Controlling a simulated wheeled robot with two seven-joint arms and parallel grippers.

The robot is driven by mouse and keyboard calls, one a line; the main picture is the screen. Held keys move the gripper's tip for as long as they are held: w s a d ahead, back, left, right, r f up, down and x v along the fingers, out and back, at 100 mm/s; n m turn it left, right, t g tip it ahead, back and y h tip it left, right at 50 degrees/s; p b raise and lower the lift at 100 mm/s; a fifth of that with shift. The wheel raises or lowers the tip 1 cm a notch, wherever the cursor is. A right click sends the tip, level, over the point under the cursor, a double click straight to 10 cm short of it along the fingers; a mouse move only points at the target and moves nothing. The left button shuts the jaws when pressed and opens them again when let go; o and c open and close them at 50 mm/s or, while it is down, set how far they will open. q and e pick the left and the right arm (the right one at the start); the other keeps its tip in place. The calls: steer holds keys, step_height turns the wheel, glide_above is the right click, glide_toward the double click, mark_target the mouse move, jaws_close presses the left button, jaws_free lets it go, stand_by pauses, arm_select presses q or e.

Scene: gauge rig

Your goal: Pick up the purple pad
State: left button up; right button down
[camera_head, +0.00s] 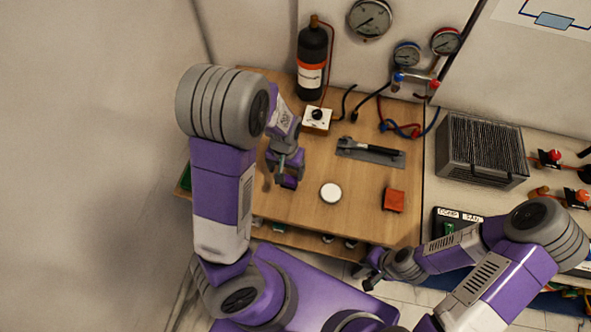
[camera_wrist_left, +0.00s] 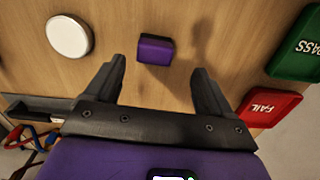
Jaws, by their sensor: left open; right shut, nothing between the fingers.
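The purple pad (camera_wrist_left: 156,50), a small block with a dark side face, lies on the wooden table. In the left wrist view it is beyond the fingertips, roughly between their lines. In the head view it shows as a small purple patch (camera_head: 289,182) by my left gripper (camera_head: 283,172), which partly hides it. My left gripper, also in the left wrist view (camera_wrist_left: 158,78), is open and empty, apart from the pad. My right gripper (camera_head: 369,279) is shut and empty, off the table's front edge.
A white disc (camera_head: 331,193) lies right of the pad, and an orange block (camera_head: 394,200) farther right. A black bottle (camera_head: 312,62) stands at the back. Red FAIL (camera_wrist_left: 268,108) and green PASS (camera_wrist_left: 297,45) plates lie at the left.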

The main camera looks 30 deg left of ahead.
mark_target(288, 181)
arm_select(q)
steer(key=f, duration=0.2)
steer(key=f+b, duration=0.1)
steer(key=f, duration=0.1)
steer(key=f+b, duration=0.1)
steer(key=f, duration=0.2)
steer(key=shift+s+d, duration=0.25)
steer(key=shift+d, duration=0.15)
steer(key=shift+r, duration=0.1)
steer(key=c, duration=1.1)
